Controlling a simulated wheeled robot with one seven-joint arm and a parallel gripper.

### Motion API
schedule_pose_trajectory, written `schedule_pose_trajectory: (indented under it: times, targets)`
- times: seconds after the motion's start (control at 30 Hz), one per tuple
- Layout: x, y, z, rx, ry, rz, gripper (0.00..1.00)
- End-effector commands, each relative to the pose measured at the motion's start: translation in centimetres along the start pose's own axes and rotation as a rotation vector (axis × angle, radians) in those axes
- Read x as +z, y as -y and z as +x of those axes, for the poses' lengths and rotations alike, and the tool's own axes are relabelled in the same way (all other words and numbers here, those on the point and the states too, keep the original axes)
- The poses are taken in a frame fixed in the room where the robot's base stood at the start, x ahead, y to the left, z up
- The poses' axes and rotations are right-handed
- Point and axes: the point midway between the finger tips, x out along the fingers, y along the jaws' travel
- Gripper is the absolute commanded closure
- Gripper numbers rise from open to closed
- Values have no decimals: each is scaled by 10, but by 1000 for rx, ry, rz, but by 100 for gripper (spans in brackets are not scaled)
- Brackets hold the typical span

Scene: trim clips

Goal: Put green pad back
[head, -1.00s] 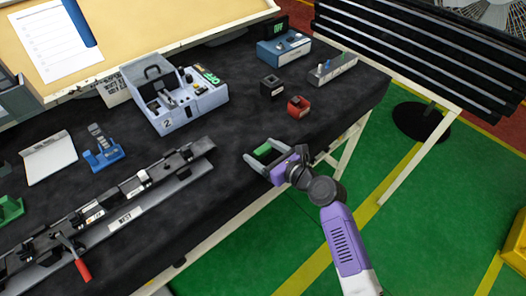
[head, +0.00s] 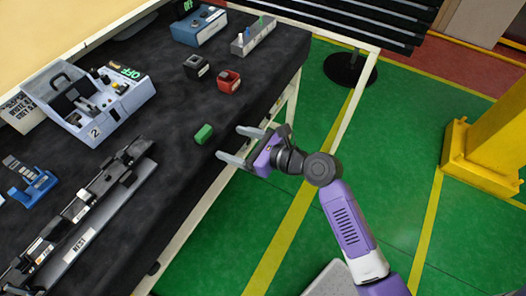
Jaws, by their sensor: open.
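The green pad (head: 204,133) is a small green block lying on the black table top near its front right edge. My gripper (head: 229,143) is open and empty at the table's edge. Its two grey fingers point left toward the pad, with a gap between the fingertips and the pad.
A red block (head: 229,81) and a black block (head: 197,66) sit behind the pad. A grey-blue machine marked 2 (head: 90,97) stands to the left. The rail marked WEST (head: 85,230) lies at front left. The table around the pad is clear.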

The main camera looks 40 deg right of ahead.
Motion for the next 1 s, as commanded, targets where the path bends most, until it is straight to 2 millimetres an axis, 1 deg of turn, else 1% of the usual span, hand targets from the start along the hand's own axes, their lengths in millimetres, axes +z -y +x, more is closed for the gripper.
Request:
schedule_pose_trajectory:
  times: [0.23,0.27,0.37,0.47,0.5,0.53,0.6,0.67,0.7,0.77,0.8,0.87,0.9,0.97,1.0]
  targets:
    - [-2,-1,-2,-3,-3,-11,25]
    - [-4,-2,-3,-7,-7,-25,25]
    - [-22,-10,-15,-35,-37,-143,25]
    - [-49,-24,-40,-81,-93,-376,25]
    - [-60,-30,-53,-100,-123,-495,25]
    - [-68,-34,-63,-112,-145,-591,25]
    - [-81,-44,-89,-133,-198,-821,25]
    - [-89,-52,-113,-143,-242,-1022,25]
    - [-92,-57,-128,-146,-271,-1159,25]
    - [-94,-66,-152,-143,-312,-1364,25]
    - [-94,-71,-167,-140,-337,-1503,25]
    - [-90,-80,-191,-129,-371,-1712,25]
    - [-87,-85,-206,-119,-392,-1852,25]
    - [-79,-94,-228,-103,-417,-2064,25]
    - [-72,-99,-242,-92,-431,-2202,25]
